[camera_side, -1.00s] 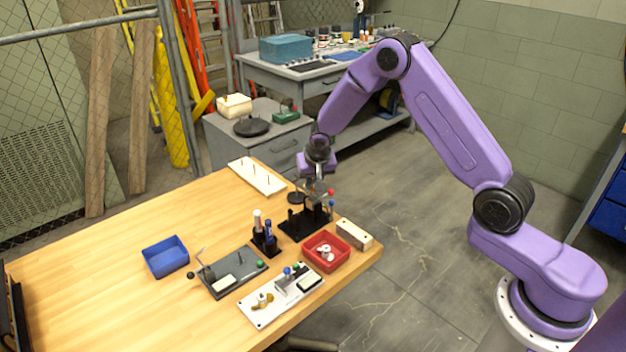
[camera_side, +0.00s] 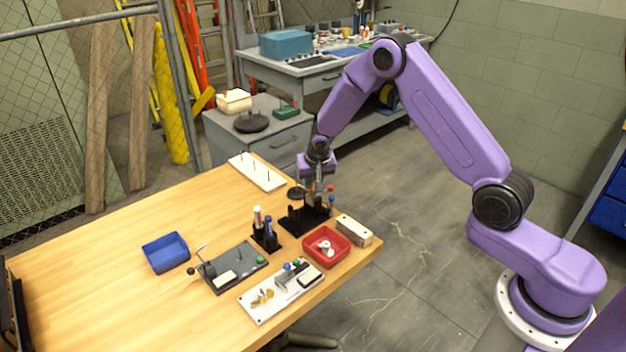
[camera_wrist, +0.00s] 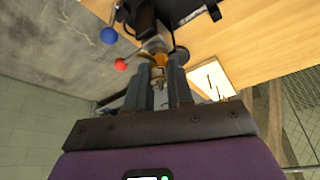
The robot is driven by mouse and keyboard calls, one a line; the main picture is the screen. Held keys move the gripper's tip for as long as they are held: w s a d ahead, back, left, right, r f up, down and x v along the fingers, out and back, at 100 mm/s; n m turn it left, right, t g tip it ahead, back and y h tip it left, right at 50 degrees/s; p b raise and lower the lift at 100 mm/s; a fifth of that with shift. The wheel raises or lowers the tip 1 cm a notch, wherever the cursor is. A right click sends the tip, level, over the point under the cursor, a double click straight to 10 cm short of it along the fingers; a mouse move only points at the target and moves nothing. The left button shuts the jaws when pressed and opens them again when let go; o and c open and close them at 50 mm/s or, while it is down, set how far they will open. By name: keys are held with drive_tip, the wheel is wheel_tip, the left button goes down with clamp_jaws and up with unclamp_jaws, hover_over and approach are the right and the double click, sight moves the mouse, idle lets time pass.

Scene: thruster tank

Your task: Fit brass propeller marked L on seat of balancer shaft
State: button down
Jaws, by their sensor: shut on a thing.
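My gripper (camera_side: 317,187) is over the black fixture (camera_side: 300,222) at the table's right corner, which I take for the balancer. It is shut on a small brass piece (camera_wrist: 160,62), seen between the fingertips in the wrist view; it looks like the propeller, but no L mark is readable. In the wrist view a pale round part of the fixture (camera_wrist: 152,46) lies just beyond the brass piece. I cannot tell whether they touch. The shaft seat is hidden. Other brass pieces (camera_side: 262,297) lie on the white plate (camera_side: 255,315).
A red bin (camera_side: 326,260), a grey-white block (camera_side: 354,232) and a holder with a white and a blue tool (camera_side: 266,240) are nearby. The table's left half is mostly clear, with a blue bin (camera_side: 165,265).

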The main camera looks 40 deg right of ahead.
drive_tip(key=shift+f, duration=0.4)
drive_tip(key=c, duration=0.9)
unclamp_jaws()
drive_tip(key=shift+r, duration=0.15)
drive_tip(key=shift+w+d+r+v, duration=0.1)
drive_tip(key=shift+w+d+v, duration=0.1)
drive_tip(key=shift+v, duration=3.25)
drive_tip(key=shift+w+d+r+v, duration=0.1)
drive_tip(key=shift+w+v, duration=0.1)
drive_tip(key=shift+v, duration=3.3)
drive_tip(key=shift+w+d+r+v, duration=0.1)
drive_tip(key=shift+w+v, duration=0.1)
drive_tip(key=shift+v, duration=3.25)
